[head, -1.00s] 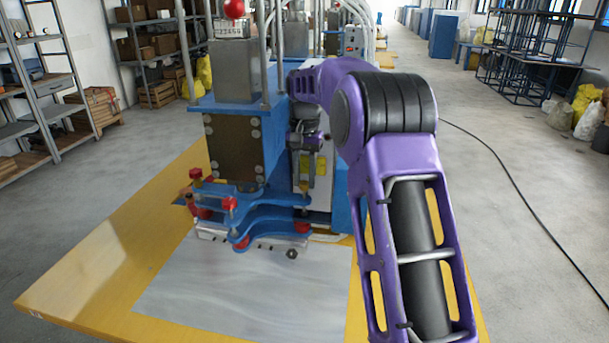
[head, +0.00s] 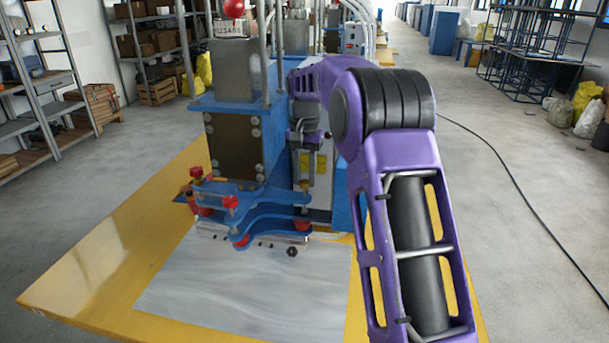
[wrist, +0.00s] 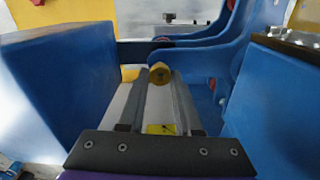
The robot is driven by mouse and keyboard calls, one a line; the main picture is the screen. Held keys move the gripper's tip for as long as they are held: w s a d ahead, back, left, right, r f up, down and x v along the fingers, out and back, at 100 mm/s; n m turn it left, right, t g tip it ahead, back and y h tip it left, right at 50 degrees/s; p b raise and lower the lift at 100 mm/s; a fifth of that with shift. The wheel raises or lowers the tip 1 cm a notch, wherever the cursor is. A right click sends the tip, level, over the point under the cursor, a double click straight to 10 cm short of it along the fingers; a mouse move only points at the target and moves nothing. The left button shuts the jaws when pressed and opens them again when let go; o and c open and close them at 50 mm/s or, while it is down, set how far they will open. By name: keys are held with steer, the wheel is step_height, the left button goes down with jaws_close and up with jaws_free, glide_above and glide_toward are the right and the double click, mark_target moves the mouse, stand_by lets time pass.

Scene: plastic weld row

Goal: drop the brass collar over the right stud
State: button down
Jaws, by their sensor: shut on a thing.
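The brass collar (wrist: 159,73) shows in the wrist view between the tips of my gripper (wrist: 160,78), which is shut on it. In the head view my gripper (head: 305,183) hangs fingers down at the right end of the blue clamp plates (head: 262,210), beside the machine. The collar appears small there and appears to be above the plates. I cannot clearly make out the right stud; the gripper and collar may hide it. A stud with a red cap (head: 230,202) stands at the left part of the plates.
In the wrist view a blue block (wrist: 60,85) is close on the left and a blue wall (wrist: 275,110) on the right. A dark nut (head: 292,252) lies in front. The grey sheet (head: 250,295) is otherwise clear.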

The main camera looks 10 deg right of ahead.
steer(key=shift+f, duration=0.1)
steer(key=shift+f+b, duration=0.35)
steer(key=shift+f, duration=0.4)
steer(key=shift+f+p, duration=0.3)
steer(key=shift+f, duration=0.15)
stand_by(1.5)
steer(key=c, duration=0.5)
jaws_free()
steer(key=shift+o, duration=0.2)
steer(key=o, duration=0.3)
steer(key=shift+o, duration=0.2)
